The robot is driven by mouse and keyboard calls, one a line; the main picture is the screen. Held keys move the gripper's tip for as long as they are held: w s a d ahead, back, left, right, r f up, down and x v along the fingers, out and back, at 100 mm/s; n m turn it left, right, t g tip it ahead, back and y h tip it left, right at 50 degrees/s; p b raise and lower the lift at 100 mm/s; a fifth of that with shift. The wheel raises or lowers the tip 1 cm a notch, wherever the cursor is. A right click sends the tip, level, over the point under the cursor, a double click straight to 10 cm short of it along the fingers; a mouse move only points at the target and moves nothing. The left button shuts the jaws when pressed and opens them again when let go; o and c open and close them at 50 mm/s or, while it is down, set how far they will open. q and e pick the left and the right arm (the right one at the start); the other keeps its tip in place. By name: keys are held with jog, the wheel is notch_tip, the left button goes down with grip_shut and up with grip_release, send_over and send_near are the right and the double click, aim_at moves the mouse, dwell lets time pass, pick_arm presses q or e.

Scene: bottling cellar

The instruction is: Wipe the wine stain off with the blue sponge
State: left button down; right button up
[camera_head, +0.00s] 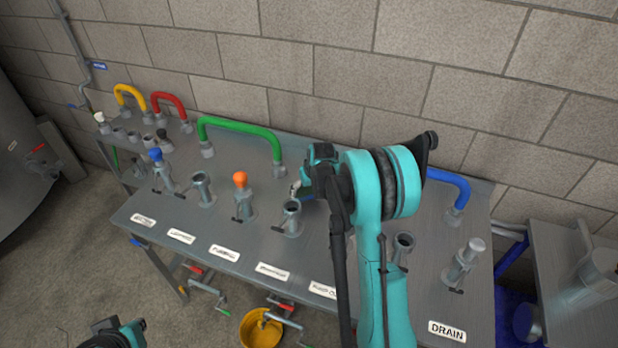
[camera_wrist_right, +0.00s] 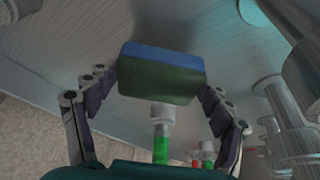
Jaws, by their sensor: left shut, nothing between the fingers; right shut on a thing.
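A sponge (camera_wrist_right: 162,73), blue on one side and dark green on the other, is between the fingers of my right gripper (camera_wrist_right: 160,86) in the right wrist view. The gripper is shut on it. In the head view my right gripper (camera_head: 316,172) is over the grey metal bench (camera_head: 140,212), largely hidden by my arm, and the sponge cannot be made out. A dark smudge (camera_wrist_right: 178,28) shows on the grey surface beyond the sponge; I cannot tell whether it is the wine stain or a shadow. My left gripper (camera_head: 112,337) is shut and empty at the bottom left, partly cut off.
Several pipe fittings stand on the bench, including a blue-capped one (camera_head: 160,170), an orange-capped one (camera_head: 242,196) and a grey one (camera_head: 463,264). A green pipe (camera_head: 240,131) and a blue pipe (camera_head: 450,185) arch at the back. A yellow bucket (camera_head: 252,332) stands below the front edge.

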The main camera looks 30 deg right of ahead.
aim_at(307, 190)
notch_tip(307, 190, up, 3)
jog(key=shift+a+f+p, duration=0.1)
jog(key=shift+p, duration=0.6)
jog(key=shift+r+p, duration=0.55)
jog(key=shift+r, duration=0.45)
